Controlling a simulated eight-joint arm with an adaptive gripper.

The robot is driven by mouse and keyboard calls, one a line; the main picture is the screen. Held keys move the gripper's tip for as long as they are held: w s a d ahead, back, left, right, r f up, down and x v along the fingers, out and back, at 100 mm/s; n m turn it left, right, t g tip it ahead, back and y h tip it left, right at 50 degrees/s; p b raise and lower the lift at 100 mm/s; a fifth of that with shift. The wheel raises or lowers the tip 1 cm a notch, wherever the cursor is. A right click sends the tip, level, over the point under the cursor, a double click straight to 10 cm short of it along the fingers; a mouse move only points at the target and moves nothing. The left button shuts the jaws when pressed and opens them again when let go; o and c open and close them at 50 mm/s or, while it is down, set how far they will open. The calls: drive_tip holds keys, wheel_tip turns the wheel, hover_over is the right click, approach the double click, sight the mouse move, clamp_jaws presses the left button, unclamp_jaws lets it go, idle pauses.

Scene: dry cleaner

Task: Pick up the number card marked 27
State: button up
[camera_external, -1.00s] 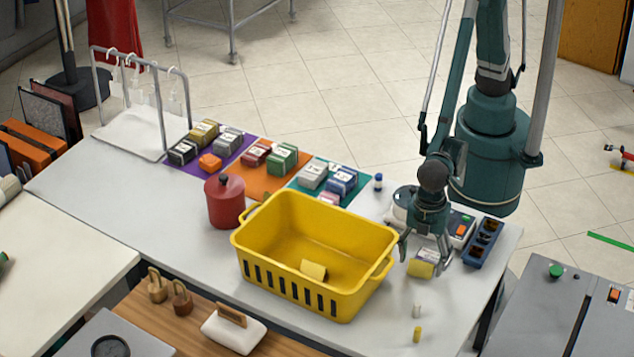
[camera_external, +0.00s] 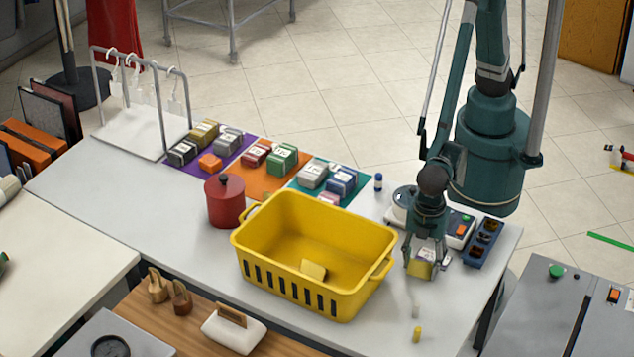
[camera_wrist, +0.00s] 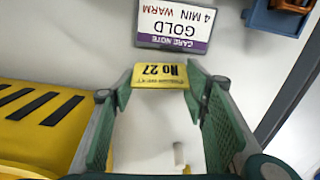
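The yellow number card marked "No 27" (camera_wrist: 158,76) appears upside down in the wrist view. It also shows low on the table in the external view (camera_external: 420,268). My gripper (camera_external: 424,266) is around it, with one green finger at each side edge of the card in the wrist view (camera_wrist: 158,85). The fingers appear closed against both edges. The card seems to be at table level; I cannot tell whether it is lifted.
A yellow basket (camera_external: 258,238) stands left of my gripper, with a yellowish piece (camera_external: 313,270) inside. A care note reading "GOLD" (camera_wrist: 174,22) lies beyond the card. A small white cylinder (camera_external: 416,311) and a yellow one (camera_external: 417,335) stand nearer the front. A blue tray (camera_external: 472,258) is right.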

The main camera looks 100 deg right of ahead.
idle(0.4)
drive_tip(key=shift+r+p, duration=0.55)
drive_tip(key=shift+r, duration=4.5)
